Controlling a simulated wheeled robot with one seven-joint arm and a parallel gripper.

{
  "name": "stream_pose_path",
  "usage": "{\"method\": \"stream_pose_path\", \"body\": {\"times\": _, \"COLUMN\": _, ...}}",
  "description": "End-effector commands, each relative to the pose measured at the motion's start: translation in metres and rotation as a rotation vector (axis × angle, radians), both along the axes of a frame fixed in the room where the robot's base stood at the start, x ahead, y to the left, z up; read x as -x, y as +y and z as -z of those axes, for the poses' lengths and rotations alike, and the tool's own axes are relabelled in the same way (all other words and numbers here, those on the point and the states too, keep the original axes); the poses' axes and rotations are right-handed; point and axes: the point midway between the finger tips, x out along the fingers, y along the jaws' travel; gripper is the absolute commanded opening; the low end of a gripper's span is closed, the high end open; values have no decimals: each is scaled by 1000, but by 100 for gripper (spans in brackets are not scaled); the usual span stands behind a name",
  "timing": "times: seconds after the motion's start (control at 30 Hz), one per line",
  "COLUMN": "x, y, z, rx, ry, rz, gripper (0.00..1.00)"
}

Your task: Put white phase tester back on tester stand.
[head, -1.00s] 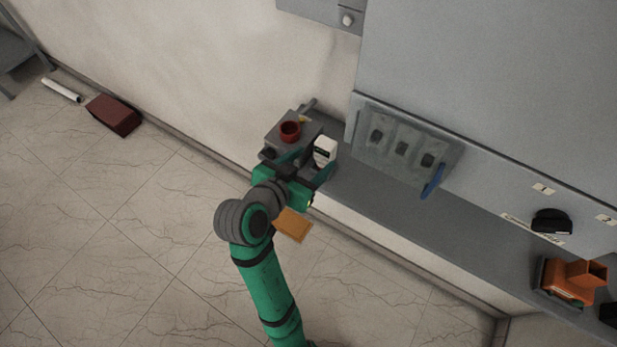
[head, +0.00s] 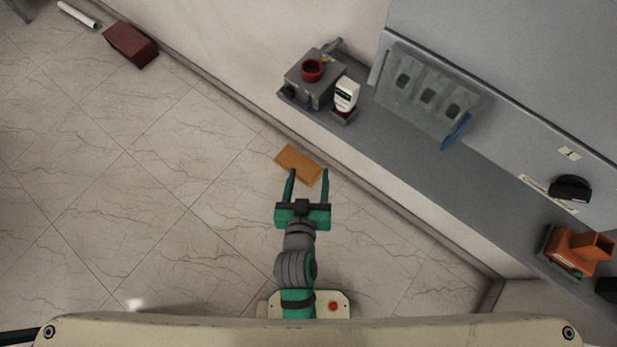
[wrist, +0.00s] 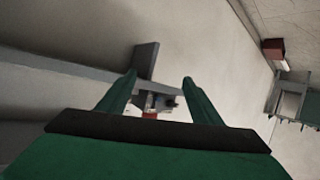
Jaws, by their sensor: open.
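The white phase tester (head: 346,93) stands upright in the head view, on the small grey tester stand (head: 344,117) at the left end of the grey shelf. A dark red part shows at the tester's foot. My gripper (head: 309,171) is open and empty, drawn back from the shelf, with its two green fingers apart. In the head view it appears below and left of the tester, clear of it. In the wrist view my open gripper (wrist: 158,76) shows in the foreground. Small objects between the fingers there are too small to tell apart.
A grey box (head: 316,87) with a red ring (head: 312,70) stands close left of the tester. A clear panel (head: 428,95) with a blue handle is to the right. An orange device (head: 578,250) sits farther along the shelf (head: 420,165). A brown plate (head: 300,164) lies near the fingertips.

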Motion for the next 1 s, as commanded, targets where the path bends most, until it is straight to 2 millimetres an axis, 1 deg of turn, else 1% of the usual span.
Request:
{"method": "stream_pose_path", "body": {"times": 0.03, "x": 15, "y": 1, "z": 5, "rx": -6, "ry": 2, "rz": -16, "gripper": 59}}
{"method": "stream_pose_path", "body": {"times": 0.13, "x": 38, "y": 5, "z": 9, "rx": -21, "ry": -13, "rz": -47, "gripper": 59}}
{"method": "stream_pose_path", "body": {"times": 0.27, "x": 69, "y": 9, "z": 9, "rx": -42, "ry": -37, "rz": -75, "gripper": 59}}
{"method": "stream_pose_path", "body": {"times": 0.47, "x": 117, "y": 9, "z": 0, "rx": -76, "ry": -82, "rz": -93, "gripper": 59}}
{"method": "stream_pose_path", "body": {"times": 0.6, "x": 149, "y": 7, "z": -12, "rx": -95, "ry": -114, "rz": -89, "gripper": 59}}
{"method": "stream_pose_path", "body": {"times": 0.7, "x": 166, "y": 3, "z": -20, "rx": -103, "ry": -137, "rz": -80, "gripper": 59}}
{"method": "stream_pose_path", "body": {"times": 0.8, "x": 177, "y": 1, "z": -27, "rx": -107, "ry": -153, "rz": -72, "gripper": 59}}
{"method": "stream_pose_path", "body": {"times": 0.9, "x": 183, "y": -1, "z": -31, "rx": -110, "ry": -163, "rz": -66, "gripper": 59}}
{"method": "stream_pose_path", "body": {"times": 1.0, "x": 185, "y": -1, "z": -33, "rx": -110, "ry": -166, "rz": -66, "gripper": 59}}
